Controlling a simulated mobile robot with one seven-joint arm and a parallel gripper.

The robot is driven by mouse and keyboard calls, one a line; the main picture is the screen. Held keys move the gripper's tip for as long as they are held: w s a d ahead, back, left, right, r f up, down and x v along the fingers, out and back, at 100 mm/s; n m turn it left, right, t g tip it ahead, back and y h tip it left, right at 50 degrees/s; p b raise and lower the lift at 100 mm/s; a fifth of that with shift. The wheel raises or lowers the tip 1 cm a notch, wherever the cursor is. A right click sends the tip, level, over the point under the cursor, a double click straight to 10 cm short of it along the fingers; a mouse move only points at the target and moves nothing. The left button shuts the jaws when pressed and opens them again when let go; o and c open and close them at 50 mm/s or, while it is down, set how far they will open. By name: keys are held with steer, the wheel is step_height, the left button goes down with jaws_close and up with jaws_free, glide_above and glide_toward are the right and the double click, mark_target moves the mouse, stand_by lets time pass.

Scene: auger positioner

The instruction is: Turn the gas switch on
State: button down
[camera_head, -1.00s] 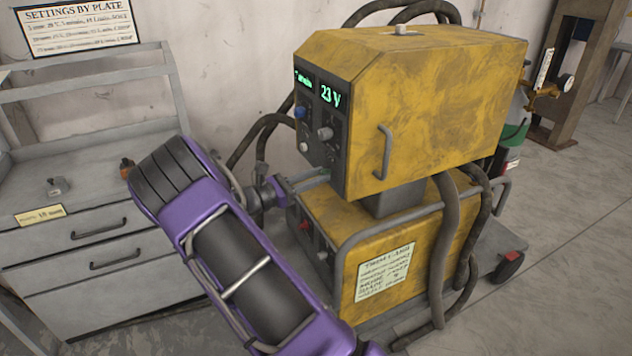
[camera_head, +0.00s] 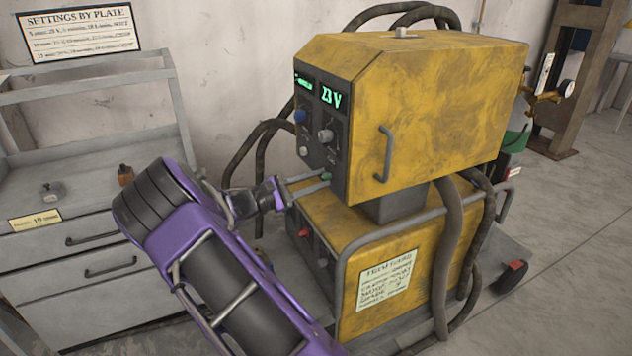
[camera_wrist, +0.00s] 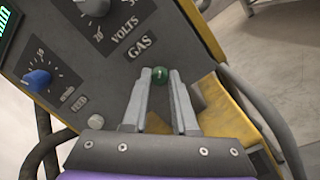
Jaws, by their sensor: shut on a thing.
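The gas switch (camera_wrist: 160,74) is a small green knob under the GAS label on the dark front panel (camera_head: 325,150) of the yellow machine (camera_head: 430,110). In the head view the switch (camera_head: 326,176) shows small and green near the panel's lower edge. My gripper (camera_wrist: 163,76) is shut on the switch, one grey finger on each side of it. In the head view my gripper (camera_head: 322,180) reaches the panel from the left. Whether the switch is on or off cannot be told.
Above the switch are the VOLTS knob (camera_head: 326,135), a blue knob (camera_head: 300,115) and a display (camera_head: 331,95) reading 23 V. A lower yellow unit (camera_head: 370,240) with a red switch (camera_head: 304,232) stands below. A grey drawer cabinet (camera_head: 80,240) is at the left. Dark hoses (camera_head: 452,250) hang right.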

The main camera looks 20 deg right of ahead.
stand_by(0.5)
steer(key=c, duration=0.7)
jaws_free()
steer(key=shift+a, duration=0.1)
steer(key=a+f, duration=0.1)
steer(key=a, duration=1.6)
steer(key=shift+s+f+p, duration=0.25)
steer(key=shift+f+p, duration=0.1)
steer(key=shift+p, duration=0.1)
steer(key=shift+a, duration=0.1)
